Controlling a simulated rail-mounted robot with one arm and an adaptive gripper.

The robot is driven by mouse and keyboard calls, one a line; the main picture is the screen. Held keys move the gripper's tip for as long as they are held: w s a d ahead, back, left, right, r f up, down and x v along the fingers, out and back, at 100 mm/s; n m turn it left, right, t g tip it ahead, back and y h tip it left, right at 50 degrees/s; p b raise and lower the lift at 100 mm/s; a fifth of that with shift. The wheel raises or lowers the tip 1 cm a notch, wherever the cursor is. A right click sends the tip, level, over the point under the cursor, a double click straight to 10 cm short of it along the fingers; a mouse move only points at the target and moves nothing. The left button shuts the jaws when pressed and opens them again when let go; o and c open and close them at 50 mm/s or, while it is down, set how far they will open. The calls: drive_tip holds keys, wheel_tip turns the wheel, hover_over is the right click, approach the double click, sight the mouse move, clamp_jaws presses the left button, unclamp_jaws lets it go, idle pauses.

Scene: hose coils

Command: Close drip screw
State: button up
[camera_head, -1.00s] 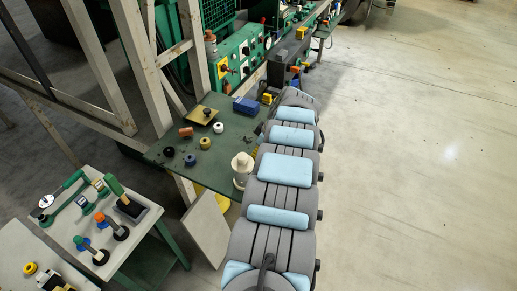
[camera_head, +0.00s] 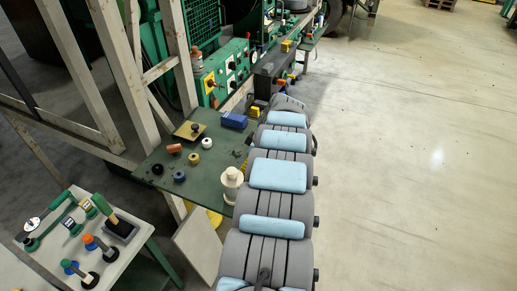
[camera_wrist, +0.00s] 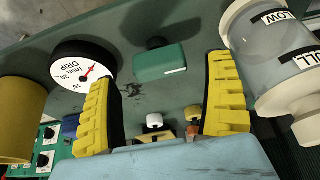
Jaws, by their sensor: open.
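In the wrist view a round white gauge (camera_wrist: 84,68) reads DRIP and has a red needle. It is just beyond the tip of the left finger. A clear container (camera_wrist: 268,55) with LOW and FULL labels is at the upper right. My gripper (camera_wrist: 162,70) is open, its yellow ridged fingers wide apart with nothing held between them.
A green table (camera_head: 215,179) holds small rollers, a blue block (camera_head: 234,120) and a white stepped cylinder (camera_head: 231,182). A machine panel (camera_head: 210,84) stands behind. A bench (camera_head: 72,258) with tools is at lower left. The floor (camera_head: 410,150) on the right is clear.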

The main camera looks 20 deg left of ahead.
drive_tip(key=v, duration=0.9)
drive_tip(key=shift+d+r, duration=0.2)
drive_tip(key=shift+r, duration=0.15)
drive_tip(key=shift+s+r, duration=0.1)
idle(0.5)
idle(0.6)
